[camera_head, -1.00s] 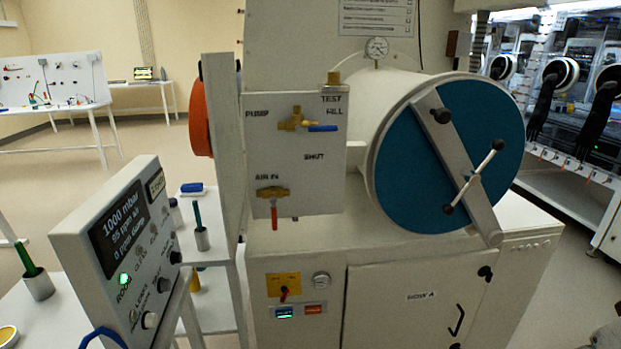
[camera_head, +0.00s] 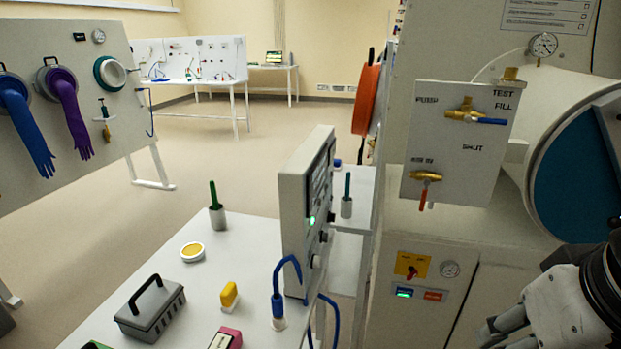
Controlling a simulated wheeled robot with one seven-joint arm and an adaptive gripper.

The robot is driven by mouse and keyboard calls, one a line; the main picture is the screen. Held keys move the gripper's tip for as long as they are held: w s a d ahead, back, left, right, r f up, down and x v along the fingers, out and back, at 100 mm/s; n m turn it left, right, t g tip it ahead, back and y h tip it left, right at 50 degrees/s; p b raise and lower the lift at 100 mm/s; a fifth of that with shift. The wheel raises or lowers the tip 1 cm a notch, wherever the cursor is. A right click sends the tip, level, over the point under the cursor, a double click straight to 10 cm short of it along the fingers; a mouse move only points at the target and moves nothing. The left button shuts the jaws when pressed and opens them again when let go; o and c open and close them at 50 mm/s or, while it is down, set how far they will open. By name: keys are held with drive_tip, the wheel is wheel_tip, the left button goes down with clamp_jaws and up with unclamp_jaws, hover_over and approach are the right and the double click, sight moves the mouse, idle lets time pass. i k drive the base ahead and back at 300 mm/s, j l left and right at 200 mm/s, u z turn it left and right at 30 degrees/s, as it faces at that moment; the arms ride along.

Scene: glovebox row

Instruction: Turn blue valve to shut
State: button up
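The blue valve (camera_head: 490,121) is a brass body with a blue lever on a pale panel (camera_head: 450,160) at the upper right. Its lever points right, just below the FILL label. The SHUT label is below the valve, PUMP is to its left and TEST is above right. Below is a second brass valve with a red lever (camera_head: 423,198) that points down, by a label that seems to read AIR IN. My gripper (camera_head: 490,330) is at the lower right, well below the panel and apart from it.
The round blue door (camera_head: 575,185) is right of the panel. A control box (camera_head: 308,205) stands on the white table (camera_head: 240,260) left of the panel, with a grey case (camera_head: 150,310) and small items. A glove panel (camera_head: 75,110) is at the left. Open floor lies behind.

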sight(468, 119)
drive_tip(key=i+l, duration=0.2)
drive_tip(key=l, duration=0.15)
drive_tip(key=i+l, duration=0.2)
drive_tip(key=l, duration=0.2)
drive_tip(key=i+l+u, duration=0.1)
drive_tip(key=l, duration=0.25)
drive_tip(key=i+l, duration=0.45)
drive_tip(key=l, duration=0.35)
drive_tip(key=i+l+u, duration=0.1)
drive_tip(key=u, duration=1.4)
